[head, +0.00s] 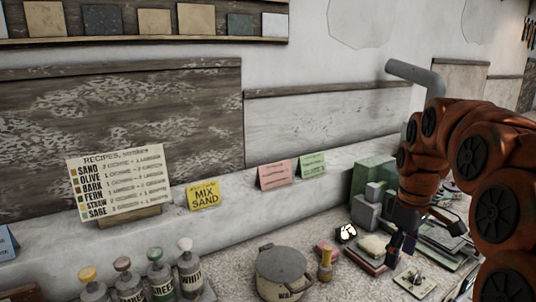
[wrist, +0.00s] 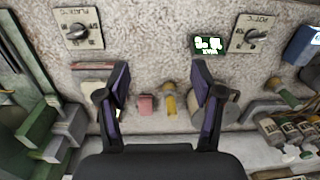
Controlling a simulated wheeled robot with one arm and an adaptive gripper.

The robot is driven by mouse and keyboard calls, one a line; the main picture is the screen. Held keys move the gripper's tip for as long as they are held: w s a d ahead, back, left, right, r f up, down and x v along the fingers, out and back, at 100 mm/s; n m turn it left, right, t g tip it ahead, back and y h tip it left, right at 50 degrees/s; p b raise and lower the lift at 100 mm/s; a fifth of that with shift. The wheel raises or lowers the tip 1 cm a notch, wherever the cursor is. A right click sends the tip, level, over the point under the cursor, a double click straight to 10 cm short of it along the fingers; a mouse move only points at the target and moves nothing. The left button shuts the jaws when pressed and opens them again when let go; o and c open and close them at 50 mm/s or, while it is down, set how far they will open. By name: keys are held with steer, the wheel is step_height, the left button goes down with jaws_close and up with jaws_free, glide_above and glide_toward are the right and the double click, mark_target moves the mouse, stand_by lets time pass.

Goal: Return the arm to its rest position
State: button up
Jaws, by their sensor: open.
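My orange arm (head: 445,140) reaches in from the right in the head view, bent, with its end pointing down over the worktop. My gripper (head: 402,252) hangs above the right part of the worktop. In the wrist view my gripper (wrist: 159,70) has its two dark purple-edged fingers spread apart, with nothing held between them. Beyond the fingers lie a pink block (wrist: 147,104) and a yellow-handled tool (wrist: 169,103). Whether the fingertips touch anything below is hard to tell in the head view.
A lidded pot (head: 282,272), several labelled bottles (head: 160,275) and grey-green blocks (head: 372,185) stand on the worktop. A recipe board (head: 120,180) and a yellow card (head: 203,194) stand on the ledge. A grey pipe (head: 415,72) is close behind my arm.

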steer(key=s+a+f+m+p, duration=0.1)
steer(key=s+a+m, duration=0.1)
steer(key=s, duration=0.7)
steer(key=s+a+f+m+p, duration=0.2)
steer(key=s+a, duration=0.3)
steer(key=s, duration=0.5)
steer(key=s+a+f+m+g+p, duration=0.1)
steer(key=s+a+f+m+p, duration=0.1)
steer(key=s, duration=0.8)
steer(key=shift+a+m, duration=0.5)
steer(key=shift+a, duration=0.4)
